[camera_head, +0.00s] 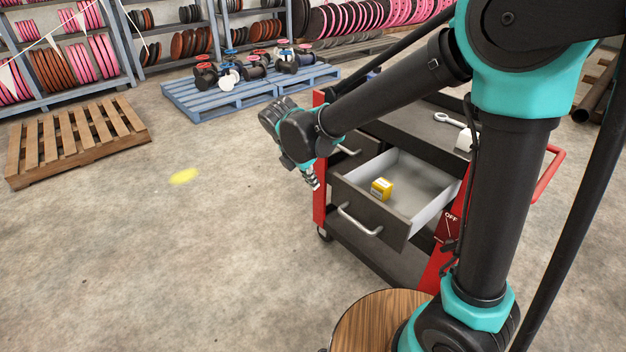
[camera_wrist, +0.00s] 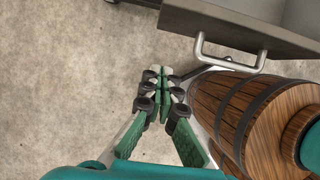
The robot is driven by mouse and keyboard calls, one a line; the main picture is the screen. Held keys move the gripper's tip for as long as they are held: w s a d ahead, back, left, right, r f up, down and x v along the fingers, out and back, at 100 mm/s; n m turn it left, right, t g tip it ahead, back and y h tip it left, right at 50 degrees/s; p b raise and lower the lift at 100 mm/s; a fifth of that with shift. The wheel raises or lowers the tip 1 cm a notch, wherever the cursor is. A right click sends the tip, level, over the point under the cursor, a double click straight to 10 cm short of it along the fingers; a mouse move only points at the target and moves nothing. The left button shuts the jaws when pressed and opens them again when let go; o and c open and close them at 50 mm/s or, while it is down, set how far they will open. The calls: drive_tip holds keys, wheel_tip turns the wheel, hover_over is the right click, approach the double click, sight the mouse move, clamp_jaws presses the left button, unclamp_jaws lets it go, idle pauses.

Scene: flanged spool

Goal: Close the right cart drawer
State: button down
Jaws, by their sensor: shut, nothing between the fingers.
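The right cart drawer (camera_head: 375,209) is pulled open from the red and black cart, and a yellow box (camera_head: 381,188) lies inside it. The drawer has a silver bar handle (camera_head: 358,221) on its front. In the wrist view the drawer front (camera_wrist: 235,24) and its handle (camera_wrist: 229,60) show at the upper right. My gripper (camera_head: 313,182) is just left of the open drawer, near its left front corner. In the wrist view my gripper (camera_wrist: 164,78) has its fingertips together with nothing between them, apart from the handle.
A second, left drawer handle (camera_head: 347,151) is partly hidden by my arm. A wrench (camera_head: 449,119) lies on the cart top. A wooden barrel (camera_wrist: 255,115) stands at the right in the wrist view.

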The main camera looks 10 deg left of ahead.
sight(382, 158)
drive_tip(key=w+d+f, duration=0.4)
drive_tip(key=w+f, duration=0.1)
drive_tip(key=f, duration=0.1)
drive_tip(key=shift+w+f, duration=0.15)
drive_tip(key=shift+f, duration=0.1)
drive_tip(key=shift+d, duration=0.15)
drive_tip(key=w+d, duration=0.5)
drive_tip(key=w, duration=0.1)
drive_tip(key=w+d, duration=0.5)
drive_tip(key=w, duration=0.2)
drive_tip(key=w+d, duration=0.5)
drive_tip(key=w, duration=0.2)
drive_tip(key=shift+w+d, duration=0.2)
drive_tip(key=shift+d, duration=0.15)
